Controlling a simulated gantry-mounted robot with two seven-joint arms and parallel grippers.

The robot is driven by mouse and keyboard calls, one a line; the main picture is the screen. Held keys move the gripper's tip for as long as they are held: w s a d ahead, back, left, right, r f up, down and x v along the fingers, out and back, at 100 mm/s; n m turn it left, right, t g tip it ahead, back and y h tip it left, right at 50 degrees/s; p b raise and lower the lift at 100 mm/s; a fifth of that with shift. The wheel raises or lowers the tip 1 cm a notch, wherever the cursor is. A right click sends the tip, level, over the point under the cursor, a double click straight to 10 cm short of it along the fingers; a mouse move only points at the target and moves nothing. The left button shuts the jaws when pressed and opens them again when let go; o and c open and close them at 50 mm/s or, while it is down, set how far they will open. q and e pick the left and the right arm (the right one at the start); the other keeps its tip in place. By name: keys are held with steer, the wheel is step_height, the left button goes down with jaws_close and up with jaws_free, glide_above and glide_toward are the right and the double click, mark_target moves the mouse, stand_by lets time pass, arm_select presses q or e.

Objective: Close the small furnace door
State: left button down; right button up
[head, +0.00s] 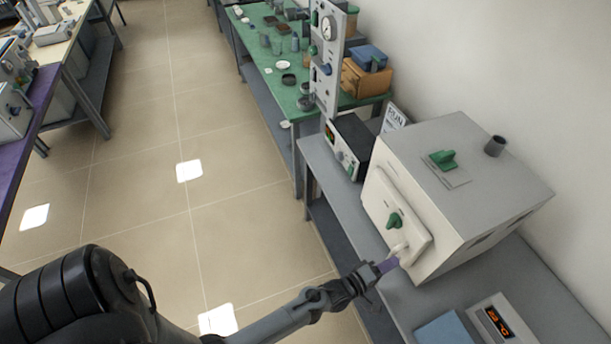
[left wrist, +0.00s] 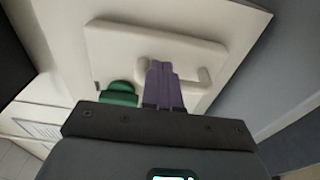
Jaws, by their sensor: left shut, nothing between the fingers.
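The small furnace (head: 465,185) is a pale box with a grey top, standing on the bench at the right. Its off-white door (head: 383,205) lies against or very near the front face; I cannot tell if a thin gap remains. The door carries a green knob (head: 394,221) and a pale bar handle (head: 398,247). My left gripper (head: 388,265), with purple fingertips, is shut and empty at the handle. In the left wrist view the fingers (left wrist: 164,85) overlap the handle (left wrist: 200,78) on the door (left wrist: 110,62); contact is unclear. My right gripper is out of view.
A dark-fronted instrument (head: 350,146) stands behind the furnace on the grey bench (head: 322,160). A balance with an orange display (head: 497,320) and a blue box (head: 443,330) sit at the near side. The tiled floor (head: 130,190) to the left is clear.

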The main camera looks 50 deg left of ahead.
arm_select(q)
steer(key=shift+w+d, duration=0.1)
steer(key=shift+w, duration=0.15)
stand_by(0.3)
steer(key=s+a+f, duration=0.2)
steer(key=s, duration=1.1)
steer(key=s+a+r+m+g, duration=0.2)
steer(key=s+r+m+g, duration=0.4)
steer(key=r+m, duration=0.45)
steer(key=s+a+r+m+g+y, duration=0.2)
steer(key=s+a+m+g, duration=0.1)
steer(key=s+m+g, duration=0.6)
step_height(320, 180, up, 17)
steer(key=n+p, duration=0.1)
steer(key=p, duration=1.7)
steer(key=shift+s+t, duration=0.4)
steer(key=shift+s, duration=0.05)
